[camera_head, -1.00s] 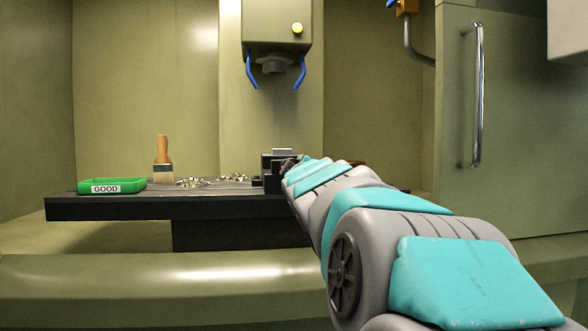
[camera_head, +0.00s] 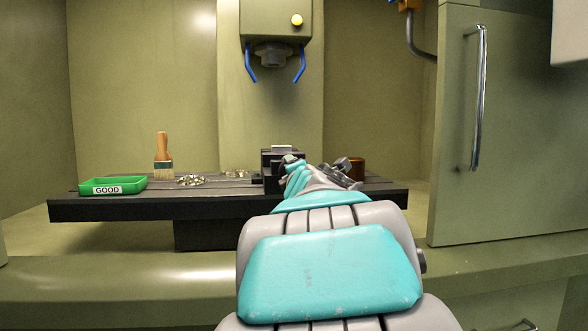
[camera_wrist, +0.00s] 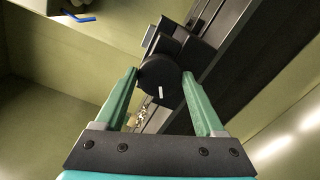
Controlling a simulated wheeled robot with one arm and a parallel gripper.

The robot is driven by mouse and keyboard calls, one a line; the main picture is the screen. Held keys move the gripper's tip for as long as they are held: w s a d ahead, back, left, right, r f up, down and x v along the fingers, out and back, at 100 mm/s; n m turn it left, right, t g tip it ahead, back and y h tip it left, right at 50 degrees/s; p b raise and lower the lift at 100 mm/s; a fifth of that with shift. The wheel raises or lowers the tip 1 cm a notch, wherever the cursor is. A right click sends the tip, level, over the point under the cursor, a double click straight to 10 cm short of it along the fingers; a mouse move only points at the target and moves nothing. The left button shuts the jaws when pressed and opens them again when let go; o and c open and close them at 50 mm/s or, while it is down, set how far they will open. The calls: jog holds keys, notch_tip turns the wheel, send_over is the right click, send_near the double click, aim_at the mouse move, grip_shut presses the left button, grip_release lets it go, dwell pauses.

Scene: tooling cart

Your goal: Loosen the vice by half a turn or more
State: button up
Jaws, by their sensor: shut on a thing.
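The dark vice (camera_head: 269,172) stands on the black machine table (camera_head: 150,208), partly hidden behind my arm in the head view. A light block (camera_head: 282,149) shows at its top. In the wrist view, the vice's round black knob (camera_wrist: 158,74) faces me and carries a short white mark near its lower edge. My gripper (camera_wrist: 160,80) has its two green fingers on opposite sides of this knob, shut on it. The vice body (camera_wrist: 192,55) lies behind the knob. In the head view, my gripper's fingertips are too small and covered to make out.
A green tray labelled GOOD (camera_head: 115,186) sits at the table's left, beside an upright brush (camera_head: 163,152). Metal shavings (camera_head: 190,180) lie left of the vice. A brown round thing (camera_head: 357,168) stands to the right. The machine's spindle head (camera_head: 274,30) hangs above.

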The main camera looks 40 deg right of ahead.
jog(key=n, duration=0.8)
jog(key=shift+d+b, duration=0.1)
jog(key=shift+b, duration=0.25)
jog(key=shift+w+a+r+n+b, duration=0.1)
jog(key=shift+n+b, duration=0.3)
jog(key=shift+n, duration=0.7)
jog(key=shift+a+r+n+b, duration=0.1)
jog(key=shift+n+b, duration=0.25)
jog(key=shift+n, duration=0.75)
jog(key=o, duration=1.3)
jog(key=shift+o, duration=0.2)
jog(key=v, duration=0.7)
jog(key=shift+s+a, duration=0.3)
